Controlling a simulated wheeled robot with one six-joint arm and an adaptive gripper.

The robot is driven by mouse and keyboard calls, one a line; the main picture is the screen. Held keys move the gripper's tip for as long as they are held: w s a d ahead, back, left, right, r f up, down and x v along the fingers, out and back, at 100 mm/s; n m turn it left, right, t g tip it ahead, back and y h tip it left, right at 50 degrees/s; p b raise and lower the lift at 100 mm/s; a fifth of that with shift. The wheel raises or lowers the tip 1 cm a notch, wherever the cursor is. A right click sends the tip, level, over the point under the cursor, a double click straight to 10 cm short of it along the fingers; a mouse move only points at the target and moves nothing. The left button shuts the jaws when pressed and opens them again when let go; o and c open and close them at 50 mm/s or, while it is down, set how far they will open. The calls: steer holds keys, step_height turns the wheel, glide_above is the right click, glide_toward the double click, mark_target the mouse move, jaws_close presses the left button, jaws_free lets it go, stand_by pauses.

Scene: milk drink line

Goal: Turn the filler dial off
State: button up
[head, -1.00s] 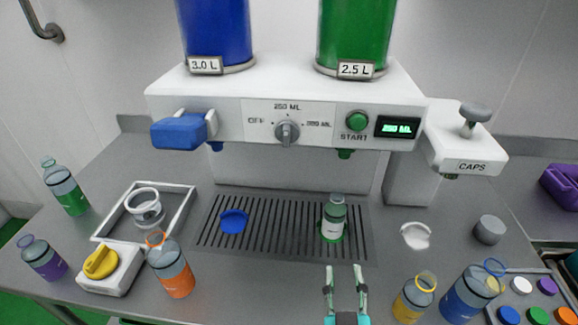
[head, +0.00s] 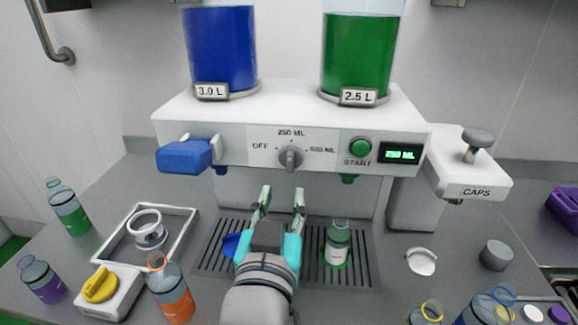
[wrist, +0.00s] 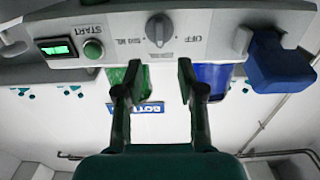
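The filler dial (head: 290,158) is a grey knob on the white filler's front panel, between OFF on its left and 500 ML on its right, with 250 ML above. Its pointer appears to be up at 250 ML. The display (head: 402,153) reads 250 ML. My gripper (head: 282,190) is open and empty, below and in front of the dial, not touching it. In the wrist view, which is upside down, the dial (wrist: 158,30) shows beyond the gap between the fingertips (wrist: 159,65).
A green START button (head: 360,147) and a blue lever (head: 185,155) flank the dial. Blue (head: 220,45) and green (head: 358,60) tanks stand above. The space before the panel is clear.

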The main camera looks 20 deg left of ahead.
mark_target(289, 163)
steer(key=x, duration=0.9)
steer(key=shift+w+a, duration=0.1)
steer(key=shift+w, duration=0.25)
steer(key=shift+c, duration=0.2)
jaws_close()
